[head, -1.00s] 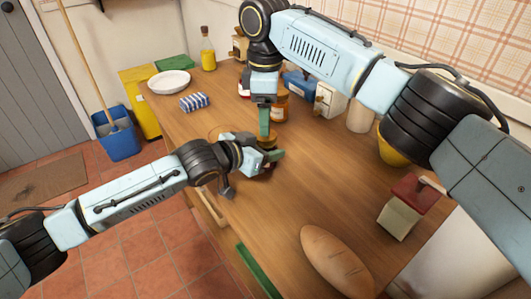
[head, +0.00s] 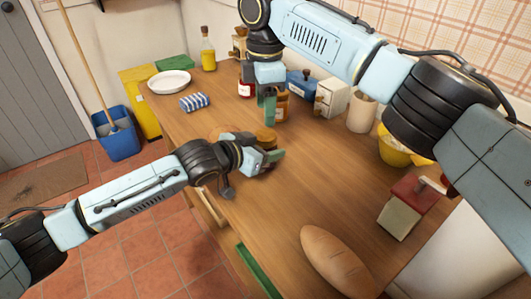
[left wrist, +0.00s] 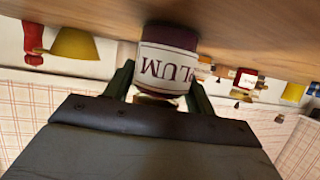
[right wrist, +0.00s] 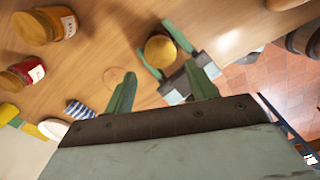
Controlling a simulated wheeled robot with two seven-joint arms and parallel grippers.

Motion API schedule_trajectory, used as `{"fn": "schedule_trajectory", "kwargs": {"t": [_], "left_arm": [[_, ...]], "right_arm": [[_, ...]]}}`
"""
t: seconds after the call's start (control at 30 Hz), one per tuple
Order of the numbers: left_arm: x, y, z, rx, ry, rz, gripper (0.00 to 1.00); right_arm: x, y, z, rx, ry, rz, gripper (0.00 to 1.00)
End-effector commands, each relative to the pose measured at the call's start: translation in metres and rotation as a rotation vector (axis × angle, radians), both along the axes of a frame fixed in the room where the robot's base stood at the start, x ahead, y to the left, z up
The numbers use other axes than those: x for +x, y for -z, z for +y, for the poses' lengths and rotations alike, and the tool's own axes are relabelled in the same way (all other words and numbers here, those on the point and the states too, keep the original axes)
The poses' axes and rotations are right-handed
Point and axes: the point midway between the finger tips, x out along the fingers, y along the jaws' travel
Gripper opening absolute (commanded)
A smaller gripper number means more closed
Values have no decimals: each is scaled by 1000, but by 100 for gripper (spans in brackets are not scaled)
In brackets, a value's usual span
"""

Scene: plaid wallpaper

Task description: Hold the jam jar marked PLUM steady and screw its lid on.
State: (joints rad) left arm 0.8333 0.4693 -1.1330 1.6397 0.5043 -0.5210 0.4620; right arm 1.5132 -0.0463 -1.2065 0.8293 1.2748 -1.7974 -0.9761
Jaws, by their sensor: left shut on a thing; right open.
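The PLUM jar (left wrist: 168,62) is dark with a white label and appears upside down in the left wrist view. My left gripper (head: 272,157) is shut on it, one finger on each side of the glass. The gold lid (right wrist: 160,50) sits on the jar's mouth in the right wrist view; it also shows in the head view (head: 266,137). How tightly it sits cannot be told. My right gripper (right wrist: 161,72) is open and empty, above and apart from the lid. In the head view the left arm hides most of the jar.
Behind the right gripper stand an orange jar (head: 282,108), a red jar (head: 244,88) and a blue tin (head: 300,84). A yellow bowl (head: 394,152), red-topped box (head: 408,207) and bread loaf (head: 335,258) are to the right. The table's middle is clear.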

Motion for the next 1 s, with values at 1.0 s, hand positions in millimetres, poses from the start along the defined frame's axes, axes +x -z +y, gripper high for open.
{"fn": "schedule_trajectory", "kwargs": {"t": [1.0], "left_arm": [[0,0,0,0,0,0,0]], "right_arm": [[0,65,0,0,1,1,31]]}}
